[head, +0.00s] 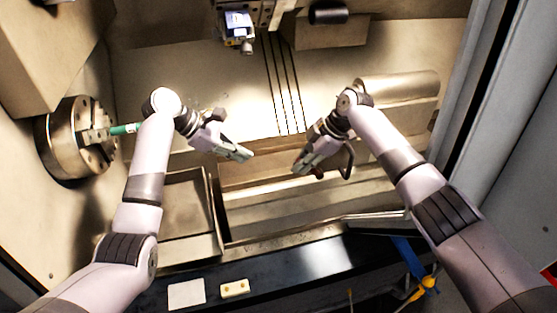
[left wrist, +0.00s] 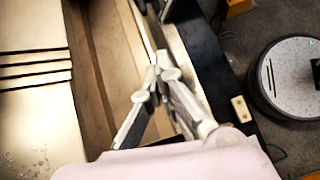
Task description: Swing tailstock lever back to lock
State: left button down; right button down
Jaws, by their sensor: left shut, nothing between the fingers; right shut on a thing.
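The tailstock (head: 405,88) is the pale rounded metal body at the right of the machine bay in the head view. A dark bent lever (head: 348,160) shows just below it, beside my right gripper (head: 298,170). My right gripper is shut on the lever; a dark reddish end shows at its fingers, and the exact contact is partly hidden by the gripper. My left gripper (head: 249,156) is shut and empty over the middle of the bay, apart from the lever. In the left wrist view its fingertips (left wrist: 161,72) are together with nothing between them.
The chuck (head: 70,140) at the left holds a green-ended piece (head: 125,129). A tool head (head: 240,28) hangs at the top. An empty tray (head: 180,195) lies at the lower left. The front ledge carries a white card (head: 187,293) and a small cream block (head: 235,288).

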jog(key=shift+r, duration=0.1)
jog(key=shift+w, duration=0.1)
pick_arm(q)
jog(key=w+d+f, duration=0.2)
jog(key=d+f, duration=0.2)
jog(key=d, duration=0.6)
jog(key=shift+f, duration=0.3)
jog(key=shift+w+d, duration=0.1)
jog(key=shift+d, duration=0.05)
